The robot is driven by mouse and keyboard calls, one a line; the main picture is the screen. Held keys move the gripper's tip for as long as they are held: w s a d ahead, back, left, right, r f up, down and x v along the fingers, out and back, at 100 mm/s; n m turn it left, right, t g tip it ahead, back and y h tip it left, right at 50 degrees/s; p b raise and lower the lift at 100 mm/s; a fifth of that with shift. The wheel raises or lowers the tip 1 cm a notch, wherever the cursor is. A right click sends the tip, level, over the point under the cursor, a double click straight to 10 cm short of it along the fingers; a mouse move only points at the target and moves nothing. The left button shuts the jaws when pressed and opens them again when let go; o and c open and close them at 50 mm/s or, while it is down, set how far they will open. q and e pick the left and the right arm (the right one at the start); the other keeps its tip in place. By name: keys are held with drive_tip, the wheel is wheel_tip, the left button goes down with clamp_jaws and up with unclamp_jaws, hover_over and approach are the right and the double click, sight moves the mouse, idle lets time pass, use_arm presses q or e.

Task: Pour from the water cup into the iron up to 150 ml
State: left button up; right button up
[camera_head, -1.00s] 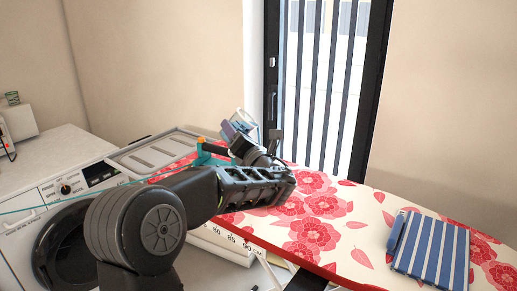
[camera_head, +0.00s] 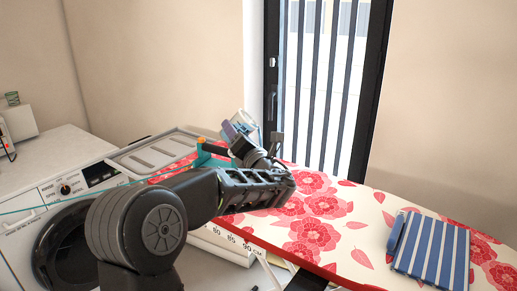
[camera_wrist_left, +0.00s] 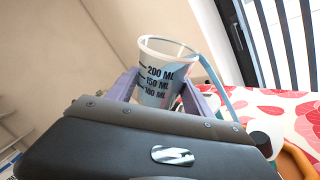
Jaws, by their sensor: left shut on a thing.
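The water cup (camera_wrist_left: 158,76) is a clear measuring cup with dark 100, 150 and 200 ML marks. In the left wrist view it sits between the purple fingers of my left gripper (camera_wrist_left: 155,90), which is shut on it. In the head view the cup (camera_head: 243,121) is held by the left gripper (camera_head: 236,132) above the ironing board, its rim tilted. The water level is not clear. The iron (camera_head: 206,159), teal with an orange part, is just below and left of the gripper, partly hidden by my arm. My right gripper is out of view.
The ironing board (camera_head: 335,203) has a red flower cover. A folded blue striped cloth (camera_head: 430,250) lies at its right. A washing machine (camera_head: 42,215) stands left. A barred glass door (camera_head: 325,80) is behind. The board's middle is clear.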

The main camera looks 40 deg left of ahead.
use_arm(q)
drive_tip(key=shift+r, duration=0.1)
idle(0.4)
drive_tip(key=shift+s+a+r+n+h+p, duration=0.15)
drive_tip(key=shift+r+n+h+p, duration=0.2)
drive_tip(key=shift+r+n, duration=0.55)
drive_tip(key=f+n+b, duration=0.1)
drive_tip(key=s+a+f+n+g+b, duration=0.1)
drive_tip(key=f, duration=0.1)
drive_tip(key=shift+a+n+b, duration=0.15)
drive_tip(key=shift+n+b, duration=0.2)
drive_tip(key=shift+n, duration=0.05)
drive_tip(key=shift+r+p, duration=0.25)
drive_tip(key=shift+p, duration=0.15)
drive_tip(key=shift+w+h, duration=0.1)
drive_tip(key=shift+h, duration=0.25)
drive_tip(key=shift+f, duration=0.1)
